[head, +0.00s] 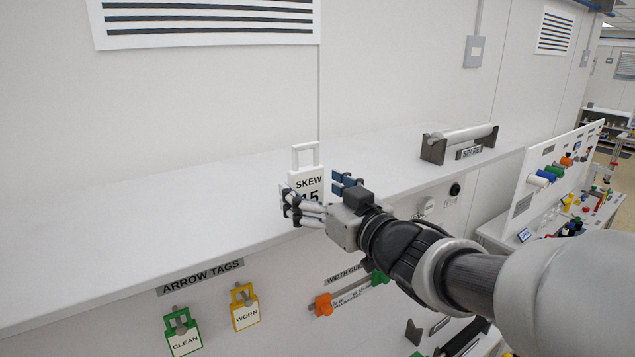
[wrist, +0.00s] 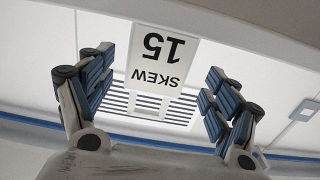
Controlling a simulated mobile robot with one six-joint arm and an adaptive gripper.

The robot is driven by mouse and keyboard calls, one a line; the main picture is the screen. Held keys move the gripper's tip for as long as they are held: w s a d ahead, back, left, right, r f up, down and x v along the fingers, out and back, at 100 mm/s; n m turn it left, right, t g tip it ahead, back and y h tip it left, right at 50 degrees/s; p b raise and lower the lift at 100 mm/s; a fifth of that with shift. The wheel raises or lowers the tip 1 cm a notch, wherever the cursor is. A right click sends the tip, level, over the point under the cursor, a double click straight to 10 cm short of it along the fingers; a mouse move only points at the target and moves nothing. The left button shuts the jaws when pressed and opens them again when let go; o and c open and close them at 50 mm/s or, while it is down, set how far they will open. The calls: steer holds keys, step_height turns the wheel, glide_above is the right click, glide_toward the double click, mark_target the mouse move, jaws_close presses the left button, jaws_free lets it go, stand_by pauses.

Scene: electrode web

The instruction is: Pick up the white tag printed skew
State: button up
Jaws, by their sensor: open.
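The white tag (head: 307,183) printed SKEW and 15 stands upright on the white shelf, with a white loop handle on top. In the wrist view the tag (wrist: 163,62) appears upside down, between the two fingers and beyond them. My gripper (head: 318,194) is at the tag's height with its fingers spread to either side of it. In the wrist view my gripper (wrist: 155,92) shows open, with gaps between the tag and both finger pads. The tag's lower part is partly hidden by the gripper in the head view.
Below the shelf hang a green CLEAN tag (head: 183,340) and a yellow WORN tag (head: 245,315). The shelf (head: 130,220) is clear to the left.

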mark_target(309, 186)
steer(key=x, duration=0.3)
steer(key=shift+w, duration=0.4)
steer(key=shift+s, duration=0.2)
steer(key=shift+c, duration=0.2)
steer(key=shift+w, duration=0.1)
steer(key=c, duration=1.2)
